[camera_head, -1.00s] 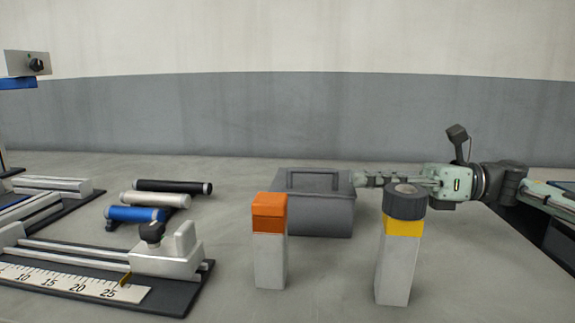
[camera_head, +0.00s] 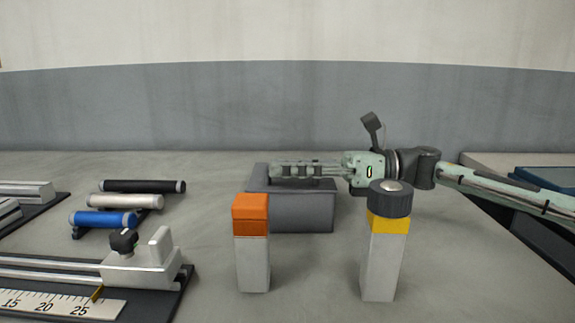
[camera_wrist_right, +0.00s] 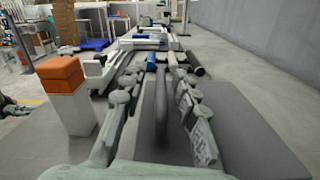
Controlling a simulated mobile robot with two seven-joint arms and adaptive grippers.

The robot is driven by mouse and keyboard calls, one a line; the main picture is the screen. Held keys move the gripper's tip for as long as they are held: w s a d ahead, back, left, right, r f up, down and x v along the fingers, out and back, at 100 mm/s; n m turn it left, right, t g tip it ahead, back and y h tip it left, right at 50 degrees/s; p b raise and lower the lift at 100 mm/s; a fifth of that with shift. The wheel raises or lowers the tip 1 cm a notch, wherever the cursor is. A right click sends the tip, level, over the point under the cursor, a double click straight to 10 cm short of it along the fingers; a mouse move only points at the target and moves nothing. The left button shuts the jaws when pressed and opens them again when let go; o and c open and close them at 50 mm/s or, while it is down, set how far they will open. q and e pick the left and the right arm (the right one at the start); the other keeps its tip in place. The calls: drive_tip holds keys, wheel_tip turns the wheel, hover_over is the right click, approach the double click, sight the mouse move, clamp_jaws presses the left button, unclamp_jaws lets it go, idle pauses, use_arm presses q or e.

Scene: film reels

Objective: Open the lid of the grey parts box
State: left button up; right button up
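The grey parts box (camera_head: 305,213) stands on the table in the middle of the head view, its lid closed. In the right wrist view, the dark lid (camera_wrist_right: 235,125) fills the lower right. The bar handle (camera_wrist_right: 161,105) stands between the two spread fingers of my right gripper (camera_wrist_right: 152,78); I see gaps on both sides of it. My left gripper is not in view.
A grey post with an orange cap (camera_head: 252,215) stands in front of the box. Another with a yellow band and dark knob (camera_head: 389,205) stands to the right, in front of my right wrist. Rollers (camera_head: 125,201) and a ruler slide (camera_head: 60,300) are on the left.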

drive_tip(key=shift+c, duration=0.5)
clamp_jaws()
drive_tip(key=shift+w+r, duration=0.1)
drive_tip(key=shift+w, duration=0.05)
